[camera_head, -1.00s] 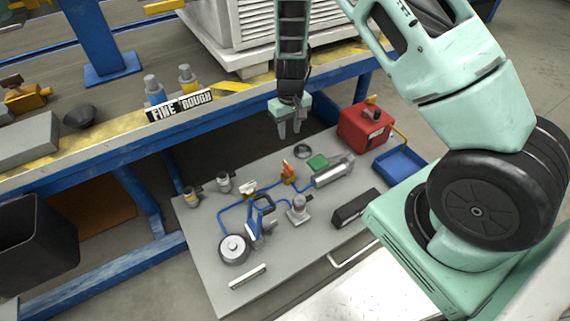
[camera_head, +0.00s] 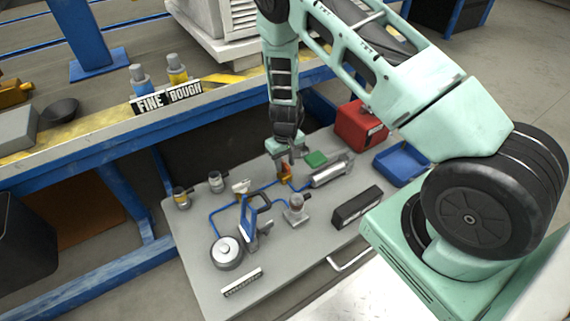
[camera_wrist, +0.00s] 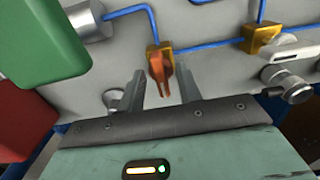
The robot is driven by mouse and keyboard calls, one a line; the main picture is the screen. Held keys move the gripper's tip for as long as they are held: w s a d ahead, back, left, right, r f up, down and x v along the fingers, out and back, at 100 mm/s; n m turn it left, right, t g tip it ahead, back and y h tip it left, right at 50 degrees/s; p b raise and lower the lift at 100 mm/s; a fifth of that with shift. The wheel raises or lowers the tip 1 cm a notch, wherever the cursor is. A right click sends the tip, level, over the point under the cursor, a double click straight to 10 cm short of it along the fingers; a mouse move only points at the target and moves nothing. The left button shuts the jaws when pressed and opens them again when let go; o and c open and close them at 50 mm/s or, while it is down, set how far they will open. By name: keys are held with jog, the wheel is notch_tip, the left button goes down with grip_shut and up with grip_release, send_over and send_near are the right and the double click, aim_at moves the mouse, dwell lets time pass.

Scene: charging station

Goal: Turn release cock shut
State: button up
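An orange-handled cock on a brass body sits on a blue pipe line; its handle shows in the wrist view (camera_wrist: 160,66), and its body shows in the head view (camera_head: 286,181). A second brass valve with a pale lever (camera_wrist: 262,38) is on the same line, also in the head view (camera_head: 241,187). No label shows which is the release cock. My gripper (camera_head: 286,163) points down over the orange cock. In the wrist view its fingers (camera_wrist: 161,76) are apart, with the orange handle between them. I cannot tell whether they touch it.
A silver cylinder (camera_head: 328,173), green block (camera_head: 316,159), red box (camera_head: 360,127) and blue tray (camera_head: 403,164) are close on the right. A black box (camera_head: 357,208), blue-handled tool (camera_head: 256,212) and gauge (camera_head: 226,251) lie nearer. The workbench edge (camera_head: 60,142) is behind.

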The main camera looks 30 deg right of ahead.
grip_shut()
jog(key=shift+r+m+p, duration=0.1)
jog(key=shift+m+p, duration=0.2)
jog(key=shift+p, duration=0.1)
jog(key=shift+r+m+p, duration=0.1)
jog(key=shift+m+p, duration=0.8)
jog(key=shift+p, duration=0.05)
jog(key=m+p, duration=0.2)
jog(key=m, duration=0.1)
jog(key=shift+a+m+p, duration=0.15)
jog(key=shift+m+p, duration=0.15)
jog(key=shift+p, duration=0.1)
jog(key=m+p, duration=0.3)
jog(key=m, duration=0.3)
jog(key=shift+w, duration=0.15)
jog(key=m+p, duration=0.1)
jog(key=m, duration=0.2)
jog(key=m+p, duration=0.1)
jog(key=m, duration=0.1)
jog(key=shift+w+a+f+m, duration=0.1)
jog(key=shift+f+m, duration=0.1)
jog(key=shift+m, duration=0.2)
